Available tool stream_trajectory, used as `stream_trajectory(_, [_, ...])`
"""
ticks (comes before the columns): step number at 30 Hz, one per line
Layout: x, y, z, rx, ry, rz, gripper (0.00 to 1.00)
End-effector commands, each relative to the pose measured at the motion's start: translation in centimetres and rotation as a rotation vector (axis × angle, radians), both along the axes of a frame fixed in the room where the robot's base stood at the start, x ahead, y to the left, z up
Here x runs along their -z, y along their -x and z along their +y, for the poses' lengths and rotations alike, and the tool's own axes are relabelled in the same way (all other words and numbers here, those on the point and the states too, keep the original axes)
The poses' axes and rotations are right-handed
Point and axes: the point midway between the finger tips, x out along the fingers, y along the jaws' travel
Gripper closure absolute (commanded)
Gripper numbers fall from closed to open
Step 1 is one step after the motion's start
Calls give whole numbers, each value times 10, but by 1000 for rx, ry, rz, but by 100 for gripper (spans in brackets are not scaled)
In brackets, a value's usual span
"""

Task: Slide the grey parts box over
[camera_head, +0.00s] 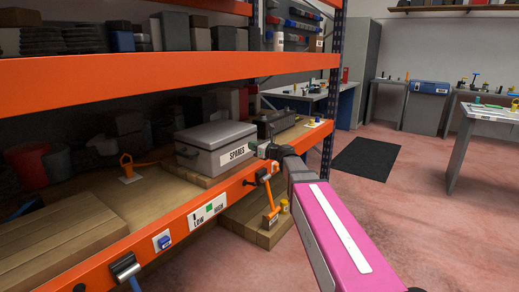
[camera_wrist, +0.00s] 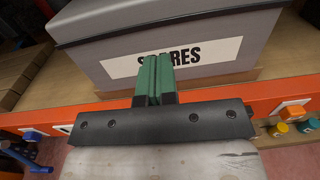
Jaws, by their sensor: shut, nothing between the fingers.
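The grey parts box (camera_head: 213,146), with a lid and a white "SPARES" label, sits on a wooden board on the lower shelf of the orange rack. In the wrist view the box (camera_wrist: 235,65) fills the upper middle, its labelled front facing me. My gripper (camera_wrist: 155,62) is shut and empty, its green fingertips in front of the label and covering part of the lettering. I cannot tell whether the fingertips touch the box.
The orange shelf beam (camera_head: 150,240) runs along the front, with a LOW/HIGH slider panel (camera_head: 207,210) on it. A dark case (camera_head: 277,122) stands right of the box. An orange padlock-like item (camera_head: 127,166) stands left, with bare shelf between.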

Motion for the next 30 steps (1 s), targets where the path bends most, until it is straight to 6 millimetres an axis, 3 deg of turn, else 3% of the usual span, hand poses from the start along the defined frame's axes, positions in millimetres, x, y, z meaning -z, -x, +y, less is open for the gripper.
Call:
stream_trajectory(3, [0,-18,19,-2,1,-1,100])
stream_trajectory(12, [0,-43,52,-1,1,-1,100])
stream_trajectory(30, [0,-52,63,-1,1,-2,100])
